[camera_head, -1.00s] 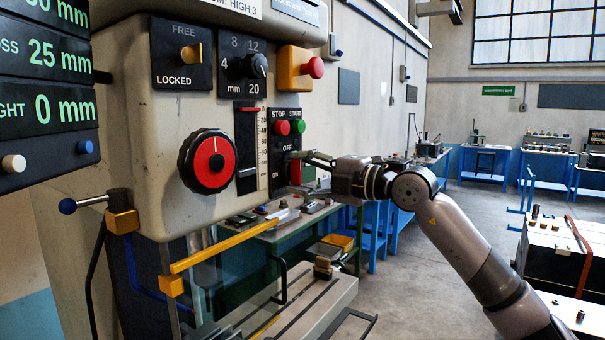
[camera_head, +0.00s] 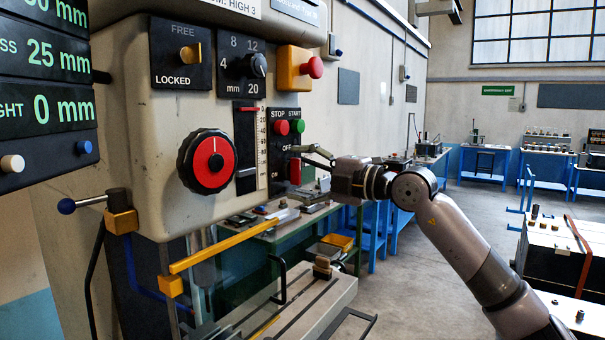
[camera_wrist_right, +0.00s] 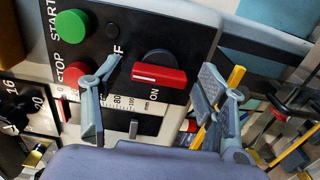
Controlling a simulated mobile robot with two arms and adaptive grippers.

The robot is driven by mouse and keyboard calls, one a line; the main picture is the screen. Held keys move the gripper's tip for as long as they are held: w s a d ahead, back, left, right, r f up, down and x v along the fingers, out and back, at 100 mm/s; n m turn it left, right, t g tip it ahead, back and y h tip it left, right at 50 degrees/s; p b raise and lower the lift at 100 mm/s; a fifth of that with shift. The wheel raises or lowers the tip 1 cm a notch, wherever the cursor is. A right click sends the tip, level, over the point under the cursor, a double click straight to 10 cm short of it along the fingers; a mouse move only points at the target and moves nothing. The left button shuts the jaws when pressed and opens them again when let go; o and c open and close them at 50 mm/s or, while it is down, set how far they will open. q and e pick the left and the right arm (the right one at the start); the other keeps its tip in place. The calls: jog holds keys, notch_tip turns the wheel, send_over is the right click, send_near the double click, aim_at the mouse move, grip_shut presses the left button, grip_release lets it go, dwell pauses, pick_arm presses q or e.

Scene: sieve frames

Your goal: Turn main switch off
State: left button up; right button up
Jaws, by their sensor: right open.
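The main switch (camera_head: 295,171) is a red handle on a black round base, low on the machine's black control panel. In the right wrist view the red handle (camera_wrist_right: 160,76) lies along the panel's vertical, its white-marked end toward the OFF label. The ON label is at its side. My right gripper (camera_head: 310,152) is at the panel by the switch. In the wrist view its open fingers (camera_wrist_right: 157,80) are spread on either side of the handle, with a gap on each side. Whether a fingertip touches the panel is unclear. My left gripper is not in view.
Above the switch are a red STOP button (camera_head: 281,127) and a green START button (camera_head: 298,126). A yellow-backed emergency button (camera_head: 312,67) and a large red dial (camera_head: 212,160) are on the same machine. Workbenches line the back; open floor lies behind my right arm.

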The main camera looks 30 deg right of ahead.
jog(key=v, duration=1.2)
dwell(0.6)
dwell(0.4)
